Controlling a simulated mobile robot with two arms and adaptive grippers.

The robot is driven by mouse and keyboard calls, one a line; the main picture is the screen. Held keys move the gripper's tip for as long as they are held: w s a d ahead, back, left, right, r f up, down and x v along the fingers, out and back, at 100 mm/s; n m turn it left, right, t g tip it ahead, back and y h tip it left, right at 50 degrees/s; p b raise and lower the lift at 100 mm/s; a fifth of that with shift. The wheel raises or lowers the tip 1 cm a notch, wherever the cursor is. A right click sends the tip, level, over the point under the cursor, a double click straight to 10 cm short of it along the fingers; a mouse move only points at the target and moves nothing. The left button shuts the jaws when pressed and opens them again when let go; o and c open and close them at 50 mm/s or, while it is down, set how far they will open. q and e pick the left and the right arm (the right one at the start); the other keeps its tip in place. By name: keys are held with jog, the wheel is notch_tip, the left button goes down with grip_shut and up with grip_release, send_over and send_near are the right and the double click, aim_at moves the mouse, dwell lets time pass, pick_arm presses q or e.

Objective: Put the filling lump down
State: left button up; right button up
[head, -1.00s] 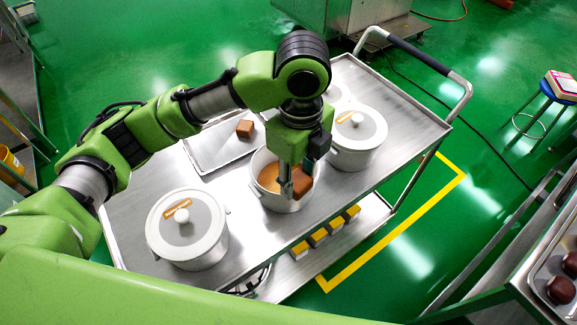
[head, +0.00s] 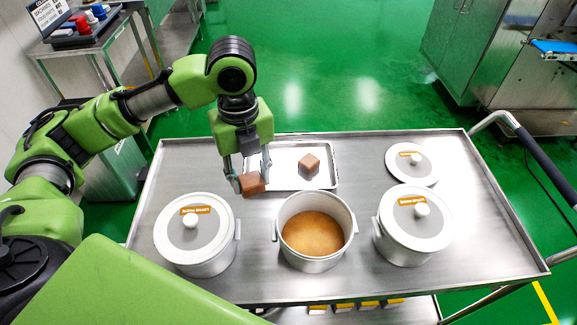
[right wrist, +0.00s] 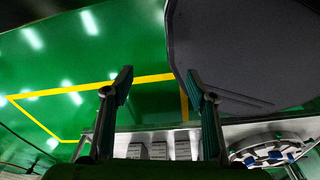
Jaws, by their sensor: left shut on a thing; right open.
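My left gripper (head: 250,172) is shut on a brown filling lump (head: 252,184) in the head view. It holds the lump over the near left edge of the silver tray (head: 284,150), as seen from above; the height is hard to tell. Another brown lump (head: 309,163) sits on the tray's right part. An open white pot (head: 281,232) with orange-brown filling (head: 313,233) stands in front of the tray. In the right wrist view my right gripper (right wrist: 162,85) is open, with nothing between its fingers.
Lidded pots stand left (head: 196,233) and right (head: 412,225) of the open pot on the steel cart (head: 365,155). A loose lid (head: 411,163) lies at the back right. Yellow-topped boxes (head: 342,306) are on the lower shelf. A side table (head: 98,45) is at the far left.

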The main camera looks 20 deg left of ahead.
pick_arm(q)
jog(key=shift+a, duration=0.3)
jog(key=shift+w+a+f, duration=0.1)
jog(key=shift+w, duration=0.3)
jog(key=w+f+p, duration=0.1)
jog(key=w+f, duration=0.1)
jog(key=w, duration=0.2)
jog(key=w+a+f, duration=0.1)
jog(key=w+f, duration=0.2)
jog(key=w+a+f+p, duration=0.1)
jog(key=w+f, duration=0.2)
jog(key=w, duration=0.1)
jog(key=shift+w+f+p, duration=0.15)
jog(key=shift+w+p, duration=0.15)
jog(key=shift+w, duration=0.05)
jog(key=shift+w+a+f, duration=0.1)
jog(key=shift+w+f, duration=0.55)
jog(key=shift+f, duration=0.15)
notch_tip(320, 180, down, 2)
jog(key=shift+s+f+p, duration=0.1)
jog(key=shift+p, duration=0.65)
jog(key=shift+f, duration=0.35)
pick_arm(e)
jog(key=r, duration=0.3)
jog(key=shift+s+a+r, duration=0.25)
jog(key=shift+s+r, duration=0.15)
pick_arm(q)
jog(key=shift+f, duration=0.1)
